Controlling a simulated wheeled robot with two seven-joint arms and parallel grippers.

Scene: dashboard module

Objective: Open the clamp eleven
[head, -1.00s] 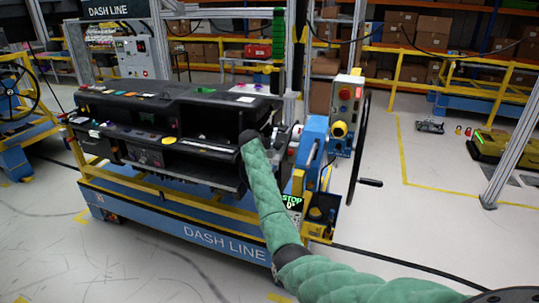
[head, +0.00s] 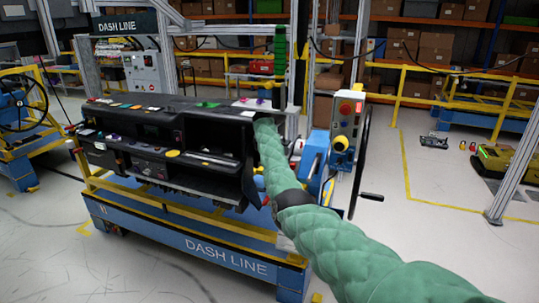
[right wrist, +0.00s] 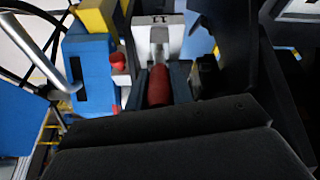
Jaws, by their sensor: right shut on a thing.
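Clamp eleven shows in the right wrist view as a pale block (right wrist: 158,32) marked 11, with a metal lever ending in a red handle (right wrist: 158,86). My right gripper (right wrist: 161,76) has its two dark fingers on either side of the red handle and is shut on it. In the head view my green-sleeved right arm reaches to the right end of the black dashboard module (head: 150,135). It hides the gripper and the clamp there. I cannot tell from this view how far the lever is turned. My left gripper is not in view.
A blue fixture (right wrist: 90,75) with a metal bar and red knob stands close left of the clamp in the right wrist view. In the head view a control box (head: 346,125) and handwheel (head: 362,150) stand right of the dashboard.

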